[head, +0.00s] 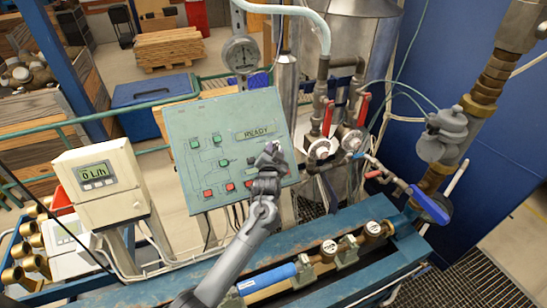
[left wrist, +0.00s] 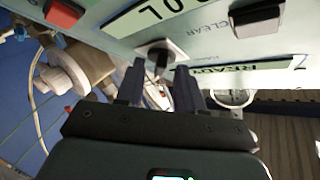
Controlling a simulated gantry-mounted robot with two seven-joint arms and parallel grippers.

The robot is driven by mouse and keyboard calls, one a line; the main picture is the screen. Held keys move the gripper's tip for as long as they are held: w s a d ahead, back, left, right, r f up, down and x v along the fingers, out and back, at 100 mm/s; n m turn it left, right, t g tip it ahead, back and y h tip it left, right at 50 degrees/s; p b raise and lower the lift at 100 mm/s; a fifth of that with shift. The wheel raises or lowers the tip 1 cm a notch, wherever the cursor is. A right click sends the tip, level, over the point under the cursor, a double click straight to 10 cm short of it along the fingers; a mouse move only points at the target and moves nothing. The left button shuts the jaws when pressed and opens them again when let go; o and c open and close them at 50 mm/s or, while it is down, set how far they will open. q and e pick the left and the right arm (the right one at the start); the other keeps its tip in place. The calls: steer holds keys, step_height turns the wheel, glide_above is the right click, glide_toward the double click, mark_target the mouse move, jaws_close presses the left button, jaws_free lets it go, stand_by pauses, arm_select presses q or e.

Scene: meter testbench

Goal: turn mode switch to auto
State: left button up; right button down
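The green control panel (head: 215,125) stands tilted at the middle of the head view, with a READY label (head: 255,133). My left gripper (head: 271,152) is at the panel's right side and covers part of it. In the left wrist view, a dark switch knob (left wrist: 158,62) on a light square plate shows just beyond the fingertips, in line with the gap between them. The left gripper (left wrist: 160,80) is open, with a clear gap between its two fingers. I cannot tell whether either finger touches the knob. The switch is hidden behind the gripper in the head view. My right gripper is not in view.
Several red buttons (head: 230,187) and green buttons (head: 224,162) are on the panel. Pipes and red-handled valves (head: 328,118) stand close on the right. A meter display box (head: 97,180) stands left, and a blue bench rail (head: 350,222) runs in front.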

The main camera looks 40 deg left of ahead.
arm_select(q)
steer(key=b+v, duration=0.1)
steer(key=v, duration=0.9)
steer(key=shift+s+d, duration=0.2)
steer(key=shift+s, duration=0.05)
